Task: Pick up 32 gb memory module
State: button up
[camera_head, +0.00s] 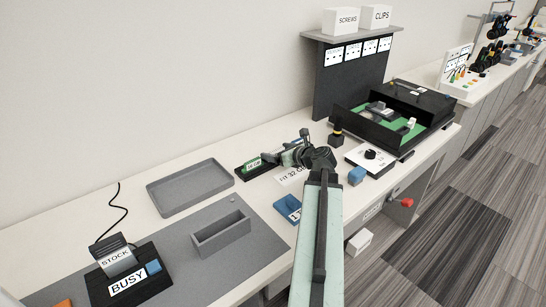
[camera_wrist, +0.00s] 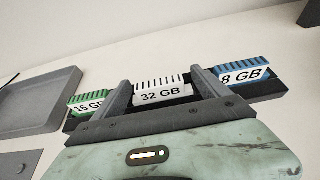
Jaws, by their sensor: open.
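The 32 GB memory module (camera_wrist: 158,91) is white with dark stripes along its top. In the wrist view it stands in a black rack (camera_wrist: 272,88) between a green 16 GB module (camera_wrist: 88,103) and a blue 8 GB module (camera_wrist: 243,75). My gripper (camera_wrist: 161,80) is open, with one finger on each side of the 32 GB module; I cannot tell whether they touch it. In the head view my gripper (camera_head: 298,152) is over the rack and hides the 32 GB module; the green 16 GB module (camera_head: 253,163) shows at its left.
A grey tray (camera_head: 187,188) and a grey open box (camera_head: 221,235) stand to the left. A blue block with a label (camera_head: 288,208) lies close to my arm. A black-walled station with a green floor (camera_head: 392,124) stands at the right, near a dark upright panel (camera_head: 345,85).

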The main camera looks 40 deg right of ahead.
aim_at(277, 150)
jog(key=shift+w, duration=0.1)
jog(key=c, duration=1.5)
jog(key=shift+o, duration=0.2)
jog(key=shift+r+p, duration=0.45)
jog(key=shift+r, duration=0.05)
notch_tip(277, 150, up, 4)
jog(key=p, duration=0.3)
jog(key=shift+f, duration=0.25)
jog(key=s+d, duration=0.3)
jog(key=s, duration=0.1)
jog(key=s+d, duration=0.3)
jog(key=s, duration=0.1)
jog(key=s+d+p, duration=0.1)
jog(key=s+d, duration=0.2)
jog(key=s, duration=0.2)
jog(key=shift+s+r, duration=0.1)
jog(key=shift+r, duration=0.2)
